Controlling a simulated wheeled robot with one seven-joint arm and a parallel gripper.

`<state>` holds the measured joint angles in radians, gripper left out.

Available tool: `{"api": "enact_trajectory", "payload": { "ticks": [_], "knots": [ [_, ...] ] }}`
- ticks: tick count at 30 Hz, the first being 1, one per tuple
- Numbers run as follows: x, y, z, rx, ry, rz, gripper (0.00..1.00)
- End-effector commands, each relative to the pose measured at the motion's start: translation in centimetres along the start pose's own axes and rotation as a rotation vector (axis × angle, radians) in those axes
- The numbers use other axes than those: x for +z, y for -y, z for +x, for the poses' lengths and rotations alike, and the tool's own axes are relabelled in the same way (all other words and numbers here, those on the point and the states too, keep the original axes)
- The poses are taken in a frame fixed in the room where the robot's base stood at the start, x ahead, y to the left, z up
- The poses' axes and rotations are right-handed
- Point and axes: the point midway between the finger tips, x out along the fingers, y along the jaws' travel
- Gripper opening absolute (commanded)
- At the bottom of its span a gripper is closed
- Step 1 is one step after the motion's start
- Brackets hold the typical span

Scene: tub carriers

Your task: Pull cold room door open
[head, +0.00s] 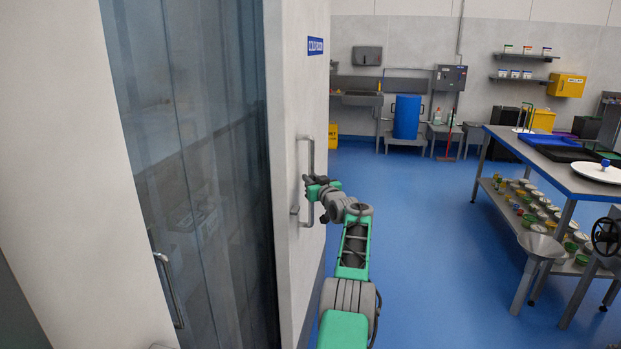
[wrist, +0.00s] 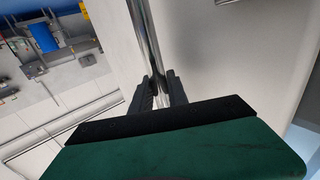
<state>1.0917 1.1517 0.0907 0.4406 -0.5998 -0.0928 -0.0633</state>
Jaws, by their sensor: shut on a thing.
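The cold room door (head: 295,100) is a white panel with a blue "COLD ROOM" sign (head: 315,46). It stands swung out, its edge toward me, beside an opening hung with clear strip curtains (head: 200,150). A vertical steel bar handle (head: 309,150) is on its right face. My gripper (head: 308,190) is at the lower half of this handle. In the wrist view, the two dark fingers (wrist: 158,92) of my gripper are shut around the handle bar (wrist: 142,30), one on each side. The palm hides the lower part of the bar.
A second handle (head: 168,290) shows at lower left by the curtain. Open blue floor (head: 420,230) lies right of the door. A steel table (head: 560,153) with trays and a lower shelf of tubs stands at right. A blue barrel (head: 407,117) stands at the back.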

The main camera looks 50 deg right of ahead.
Motion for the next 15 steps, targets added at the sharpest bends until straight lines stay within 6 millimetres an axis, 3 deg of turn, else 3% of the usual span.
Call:
{"api": "enact_trajectory", "payload": {
  "ticks": [9,10,15],
  "knots": [
    [-0.03,-0.18,-0.02,0.003,-0.001,0.000,0.00],
    [-0.03,-0.18,-0.02,0.003,-0.001,0.000,0.21],
    [-0.03,-0.13,-0.01,0.002,-0.001,0.000,0.34]
  ]
}}
